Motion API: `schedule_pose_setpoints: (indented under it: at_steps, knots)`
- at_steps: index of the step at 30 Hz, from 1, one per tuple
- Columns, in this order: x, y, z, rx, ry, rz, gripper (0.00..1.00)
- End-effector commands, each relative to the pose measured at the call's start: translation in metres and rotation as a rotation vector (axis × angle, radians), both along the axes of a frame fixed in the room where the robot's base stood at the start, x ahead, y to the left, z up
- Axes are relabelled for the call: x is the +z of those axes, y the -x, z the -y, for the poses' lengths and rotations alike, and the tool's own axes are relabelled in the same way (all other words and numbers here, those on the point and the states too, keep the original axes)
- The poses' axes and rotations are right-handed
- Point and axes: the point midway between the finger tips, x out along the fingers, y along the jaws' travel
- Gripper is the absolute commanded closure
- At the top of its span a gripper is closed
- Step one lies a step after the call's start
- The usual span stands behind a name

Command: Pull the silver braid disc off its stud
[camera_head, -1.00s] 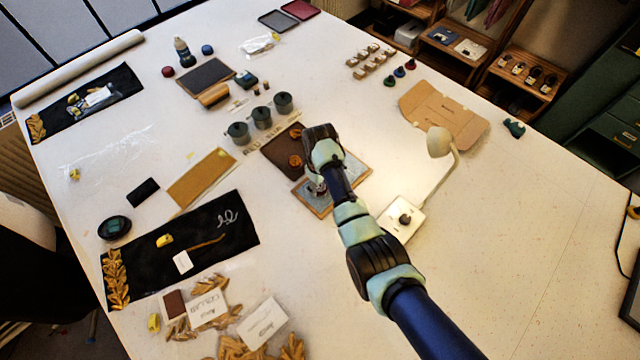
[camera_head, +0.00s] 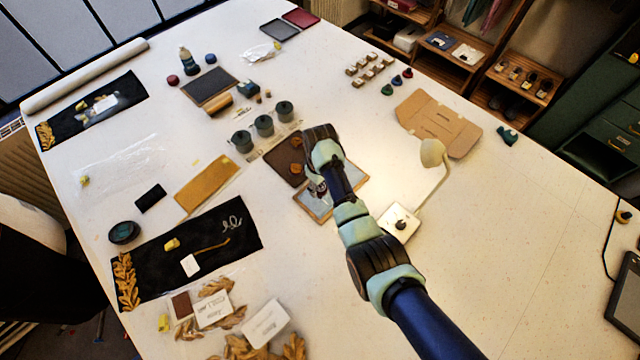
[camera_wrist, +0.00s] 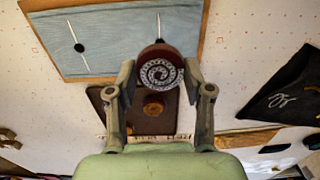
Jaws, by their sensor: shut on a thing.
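The silver braid disc (camera_wrist: 159,68) shows in the wrist view as a dark disc with a reddish-brown rim and a pale spiral on its face. My gripper (camera_wrist: 160,74) has one finger on each side of it and is shut on it. The disc is in front of the lower edge of a light blue, wood-edged board (camera_wrist: 120,25). A dark stud shows just above the disc; whether the two are joined I cannot tell. In the head view the arm partly hides the board (camera_head: 345,188) and my gripper (camera_head: 317,184).
A brown tray (camera_head: 276,165) with gold discs lies beside the board; one gold disc (camera_wrist: 154,106) shows between my fingers. Grey cups (camera_head: 264,125) stand beyond the tray. A white lamp (camera_head: 432,153) stands to the right. The table is clear at the lower right.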

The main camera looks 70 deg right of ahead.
Motion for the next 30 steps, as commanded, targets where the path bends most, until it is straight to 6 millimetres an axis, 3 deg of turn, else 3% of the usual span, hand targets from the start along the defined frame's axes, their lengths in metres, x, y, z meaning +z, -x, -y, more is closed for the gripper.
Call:
schedule_pose_setpoints:
  at_steps: [24, 30]
  knots:
    - [0.099, 0.000, 0.000, 0.000, 0.000, 0.000, 1.00]
    - [0.099, 0.000, 0.000, 0.000, 0.000, 0.000, 1.00]
